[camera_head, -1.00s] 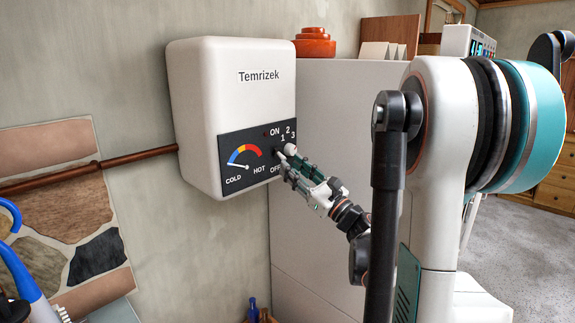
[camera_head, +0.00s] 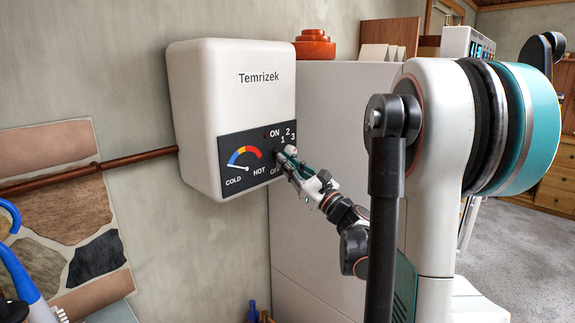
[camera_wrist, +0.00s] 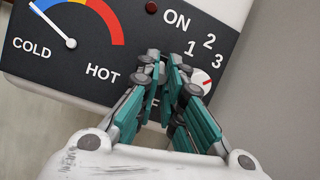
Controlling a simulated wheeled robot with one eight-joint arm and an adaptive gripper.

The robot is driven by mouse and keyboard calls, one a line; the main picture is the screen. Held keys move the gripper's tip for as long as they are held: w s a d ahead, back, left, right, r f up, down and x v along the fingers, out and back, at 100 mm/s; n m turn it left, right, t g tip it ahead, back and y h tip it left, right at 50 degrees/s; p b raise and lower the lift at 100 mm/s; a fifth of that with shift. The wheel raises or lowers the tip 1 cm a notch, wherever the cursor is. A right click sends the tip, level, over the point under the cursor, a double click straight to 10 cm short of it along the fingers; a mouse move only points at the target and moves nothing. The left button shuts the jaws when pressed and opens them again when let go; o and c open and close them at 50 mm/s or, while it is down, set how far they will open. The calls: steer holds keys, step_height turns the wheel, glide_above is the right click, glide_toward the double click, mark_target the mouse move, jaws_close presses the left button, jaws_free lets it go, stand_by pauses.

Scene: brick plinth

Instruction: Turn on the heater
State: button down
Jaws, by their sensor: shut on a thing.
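The heater (camera_head: 200,90) is a white wall box marked Temrizek with a dark control panel (camera_wrist: 105,65). Its gauge needle (camera_wrist: 60,30) points to COLD. A small dark red lamp (camera_wrist: 151,7) beside ON looks unlit. A white dial with a red mark (camera_wrist: 205,82) sits under the numbers 1, 2, 3, partly behind my right finger. My gripper (camera_wrist: 163,66) is at the panel between the ON and OFF labels, left of that dial. Its fingers are shut on the small on/off switch there, which they mostly hide. The gripper also shows in the head view (camera_head: 282,158).
A copper pipe (camera_head: 125,159) enters the heater's left side. A tall white cabinet (camera_head: 320,220) stands right of the heater, with an orange lidded pot (camera_head: 314,46) on top. Blue tools (camera_head: 22,275) are at lower left. Open floor (camera_head: 520,235) lies at right.

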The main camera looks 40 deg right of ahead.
mark_target(279, 152)
steer(key=r+g+p, duration=0.1)
steer(key=p, duration=0.2)
steer(key=r+g+p, duration=0.1)
steer(key=g+p, duration=0.1)
steer(key=p, duration=0.1)
steer(key=r+g+p, duration=0.1)
steer(key=g+p, duration=0.1)
steer(key=p, duration=0.2)
steer(key=shift+s+r+h, duration=0.1)
steer(key=shift+s+h, duration=0.2)
steer(key=shift+h, duration=0.1)
steer(key=g+p, duration=0.2)
steer(key=r+g+p, duration=0.1)
steer(key=p, duration=0.1)
steer(key=shift+w+r+g+p, duration=0.1)
steer(key=shift+w+g+p, duration=0.05)
steer(key=shift+g+p, duration=0.2)
steer(key=shift+w+r+g+h+p, duration=0.2)
steer(key=shift+g+h+p, duration=0.1)
steer(key=shift+g+p, duration=0.75)
steer(key=shift+f+p, duration=0.1)
steer(key=shift+p, duration=0.2)
steer(key=c, duration=1.7)
jaws_free()
